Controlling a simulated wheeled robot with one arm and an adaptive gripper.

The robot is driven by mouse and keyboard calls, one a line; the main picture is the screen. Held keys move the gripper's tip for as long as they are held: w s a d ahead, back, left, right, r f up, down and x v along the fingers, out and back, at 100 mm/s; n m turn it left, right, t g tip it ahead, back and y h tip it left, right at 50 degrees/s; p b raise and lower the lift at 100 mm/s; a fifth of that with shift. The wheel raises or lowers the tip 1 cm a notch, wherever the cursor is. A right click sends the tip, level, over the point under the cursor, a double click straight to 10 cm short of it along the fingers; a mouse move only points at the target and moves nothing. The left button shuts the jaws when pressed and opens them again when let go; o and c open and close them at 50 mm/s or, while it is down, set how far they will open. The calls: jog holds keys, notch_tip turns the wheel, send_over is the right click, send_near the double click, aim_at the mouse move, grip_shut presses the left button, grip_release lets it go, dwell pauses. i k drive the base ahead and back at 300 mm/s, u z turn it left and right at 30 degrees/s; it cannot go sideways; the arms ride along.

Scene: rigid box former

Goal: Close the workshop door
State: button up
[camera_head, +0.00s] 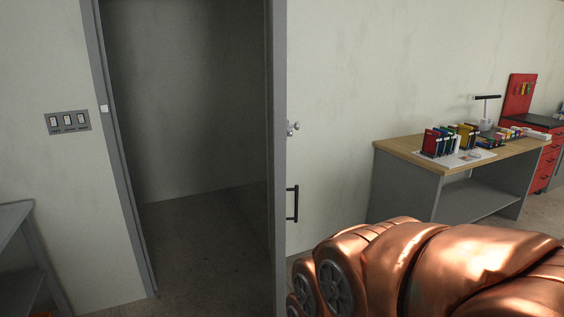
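The workshop door (279,165) stands open. I see it almost edge-on, as a tall grey strip at the middle of the head view. A black bar handle (296,203) sticks out to the right of it, with a small metal knob or lock (293,128) above. The doorway (190,120) to its left is open and shows a dim, bare space behind. The grey door frame (118,150) runs down the left side of the opening. My gripper is not in view, so its state does not show. The door's hinges cannot be made out.
A workbench (405,158) with books and a lamp stands against the wall at right. A red tool cabinet (546,168) is beyond it. A switch panel (68,122) is on the left wall. A grey table (14,218) edges in at lower left. Floor inside the doorway is clear.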

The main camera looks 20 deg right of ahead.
aim_at(276, 9)
jog(key=z, duration=2.1)
jog(key=i, duration=1.35)
jog(key=u, duration=2.2)
jog(key=k, duration=0.5)
jog(key=u, duration=0.65)
jog(key=i, duration=0.65)
jog(key=u, duration=0.05)
